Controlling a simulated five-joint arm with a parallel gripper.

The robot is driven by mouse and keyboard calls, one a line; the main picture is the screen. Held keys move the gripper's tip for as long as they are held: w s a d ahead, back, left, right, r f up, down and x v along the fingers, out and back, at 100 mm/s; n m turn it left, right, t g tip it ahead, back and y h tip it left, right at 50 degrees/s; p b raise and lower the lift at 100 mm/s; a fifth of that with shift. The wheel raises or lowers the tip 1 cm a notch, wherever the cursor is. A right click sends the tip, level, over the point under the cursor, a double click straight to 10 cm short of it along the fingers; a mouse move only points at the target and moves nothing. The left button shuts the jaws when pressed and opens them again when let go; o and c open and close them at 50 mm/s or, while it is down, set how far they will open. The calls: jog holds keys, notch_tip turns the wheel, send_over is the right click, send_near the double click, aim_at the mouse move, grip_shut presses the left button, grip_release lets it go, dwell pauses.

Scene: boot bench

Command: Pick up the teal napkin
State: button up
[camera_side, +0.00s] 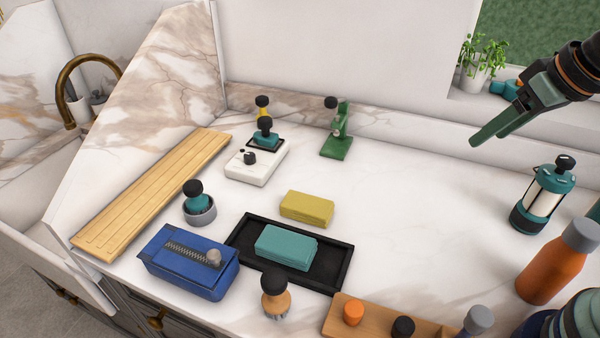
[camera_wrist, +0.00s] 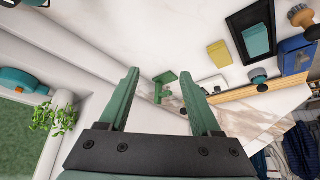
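The teal napkin (camera_side: 286,247) is a folded, flat block lying in a black tray (camera_side: 333,276) on the white marble counter. It also shows in the wrist view (camera_wrist: 256,40), inside the tray (camera_wrist: 238,22) at the upper right. My gripper (camera_side: 486,140) is raised at the upper right of the side view, well away from the napkin. In the wrist view its two green fingers (camera_wrist: 161,100) are spread apart with nothing between them.
A yellow folded cloth (camera_side: 307,208) lies just behind the tray. A wooden holder (camera_side: 375,318) is at front right. An orange bottle (camera_side: 556,264) stands further right. The counter's right middle is clear.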

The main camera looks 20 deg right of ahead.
jog(key=shift+o, duration=0.4)
jog(key=n+g, duration=0.6)
jog(key=n, duration=0.3)
send_over(305, 248)
notch_tip(305, 248, down, 12)
notch_tip(305, 248, down, 12)
jog(key=shift+s+r, duration=0.1)
jog(key=shift+r, duration=0.1)
